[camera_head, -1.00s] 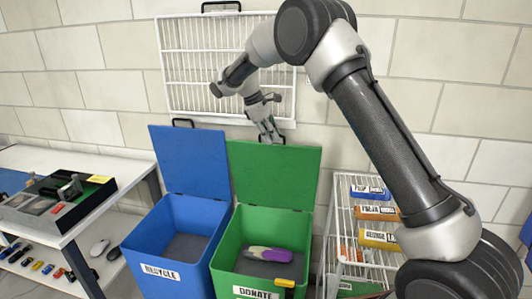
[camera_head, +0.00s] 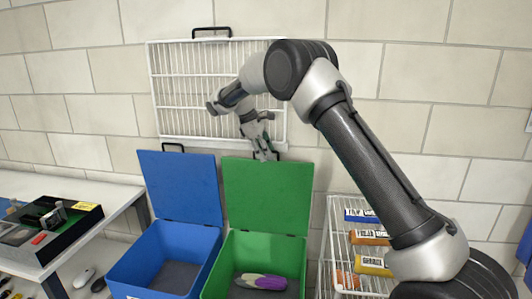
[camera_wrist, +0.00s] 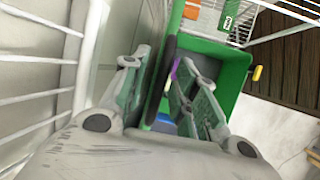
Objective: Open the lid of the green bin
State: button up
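The green bin (camera_head: 290,256) stands on the right of the bin pair, with its green lid (camera_head: 268,198) standing upright and open behind the mouth. My gripper (camera_head: 263,156) is at the lid's top edge, by its black handle (camera_head: 275,155). In the wrist view my gripper (camera_wrist: 163,92) has its fingers apart, with the dark handle (camera_wrist: 168,62) between them. The fingers do not look closed on it; whether one touches it cannot be told. A purple and white item (camera_head: 260,282) lies inside the green bin.
A blue bin (camera_head: 200,250) with its lid also upright stands to the left. A white wire rack (camera_head: 180,85) hangs on the wall behind my gripper. A wire shelf (camera_head: 335,235) with labelled boxes stands right. A table (camera_head: 115,205) is at left.

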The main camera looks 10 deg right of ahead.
jog(key=v, duration=1.2)
